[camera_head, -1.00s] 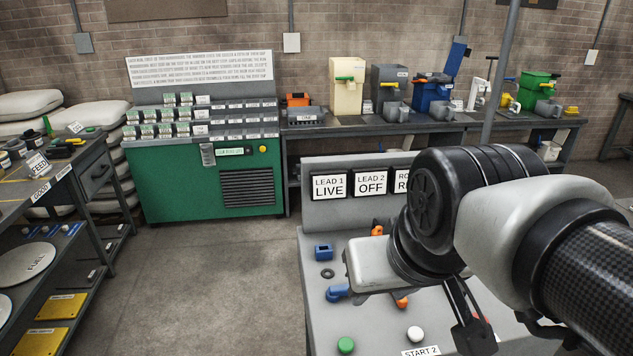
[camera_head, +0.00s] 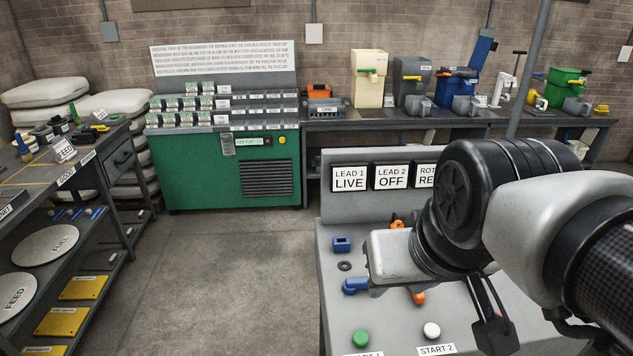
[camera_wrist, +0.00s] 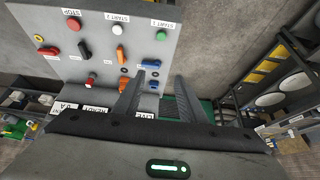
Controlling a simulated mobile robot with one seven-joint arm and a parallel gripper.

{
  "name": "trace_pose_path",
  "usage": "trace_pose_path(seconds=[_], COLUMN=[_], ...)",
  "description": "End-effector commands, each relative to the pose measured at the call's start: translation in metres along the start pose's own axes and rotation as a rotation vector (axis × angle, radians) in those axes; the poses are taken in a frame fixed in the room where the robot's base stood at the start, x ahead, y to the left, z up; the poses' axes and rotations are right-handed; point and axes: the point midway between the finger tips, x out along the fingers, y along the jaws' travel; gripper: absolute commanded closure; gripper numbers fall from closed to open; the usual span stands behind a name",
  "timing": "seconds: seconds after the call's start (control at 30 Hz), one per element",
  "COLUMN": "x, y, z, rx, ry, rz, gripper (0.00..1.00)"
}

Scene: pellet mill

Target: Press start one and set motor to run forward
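The grey sloped control panel (camera_head: 335,300) stands in front of me. The green START 1 button (camera_head: 361,338) is at its near left; its label is cut off at the bottom edge. It also shows in the wrist view (camera_wrist: 161,35), beyond my fingers. The white START 2 button (camera_head: 432,329) is to its right. In the wrist view, orange levers (camera_wrist: 120,54) and a blue lever (camera_wrist: 151,63) sit nearer my fingers; I cannot tell which sets the motor. My gripper (camera_wrist: 160,76) is open and empty over the panel's display side. My arm hides the panel's right part in the head view.
Displays read LEAD 1 LIVE (camera_head: 349,178) and LEAD 2 OFF (camera_head: 391,176); a third is partly hidden. A red STOP button (camera_wrist: 73,24) is in the wrist view. A shelved bench (camera_head: 122,165) stands left, a green cabinet (camera_head: 200,175) behind. Floor between is clear.

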Motion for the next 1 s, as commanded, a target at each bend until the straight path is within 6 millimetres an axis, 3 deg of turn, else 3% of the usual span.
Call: trace_pose_path(seconds=[0.03,0.2,0.43,0.67,1.0], x=[0.015,0.045,0.041,0.041,0.042], y=[0.0,0.0,0.0,0.0,0.0], z=[0.008,0.025,0.022,0.022,0.023], rx=[0.0,0.0,0.0,0.0,0.0], ry=[-0.001,-0.002,-0.001,-0.001,-0.001], rz=[0.0,0.0,0.0,0.0,0.0], gripper=[0.62,0.62,0.62,1.0,1.0])
